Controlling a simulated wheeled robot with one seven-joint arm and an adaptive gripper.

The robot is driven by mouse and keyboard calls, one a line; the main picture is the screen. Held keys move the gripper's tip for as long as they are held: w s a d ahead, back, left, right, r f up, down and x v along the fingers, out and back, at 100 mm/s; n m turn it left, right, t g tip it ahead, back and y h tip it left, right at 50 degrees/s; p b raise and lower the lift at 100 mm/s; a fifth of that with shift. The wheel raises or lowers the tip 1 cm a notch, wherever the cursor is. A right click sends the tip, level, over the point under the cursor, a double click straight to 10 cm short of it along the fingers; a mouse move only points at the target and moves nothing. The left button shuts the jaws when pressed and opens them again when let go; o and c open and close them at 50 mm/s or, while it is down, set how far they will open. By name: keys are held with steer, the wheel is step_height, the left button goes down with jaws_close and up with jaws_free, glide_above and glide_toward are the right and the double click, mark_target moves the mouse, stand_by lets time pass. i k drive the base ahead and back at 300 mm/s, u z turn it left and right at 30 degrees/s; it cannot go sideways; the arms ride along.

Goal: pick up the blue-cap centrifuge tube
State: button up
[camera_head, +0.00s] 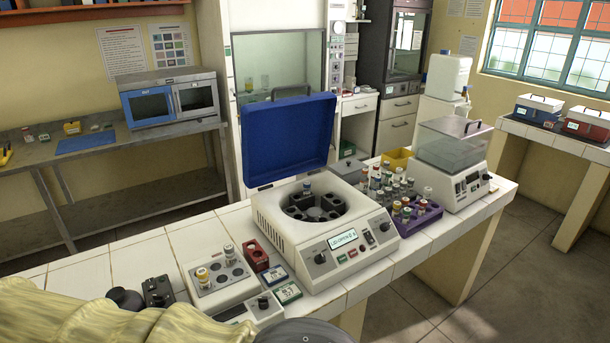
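A small tube with a dark blue cap (307,187) stands upright in the rotor of the open white centrifuge (285,233), at the rotor's back edge. The centrifuge's blue lid (289,135) is raised behind it. More capped tubes stand in racks right of the centrifuge, some in a purple rack (421,222); their cap colours are hard to tell at this size. My gripper is not recognisable in this view, so where it is relative to the tube is not shown.
A white block with tubes (217,278), a red rack (255,256) and small boxes stand left of the centrifuge. A clear-lidded device (453,148) stands at the right. The tiled counter (142,258) has free room at the left. Yellowish folds (85,320) cover the lower left corner.

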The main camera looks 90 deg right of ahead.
mark_target(306, 185)
steer(key=z, duration=1.85)
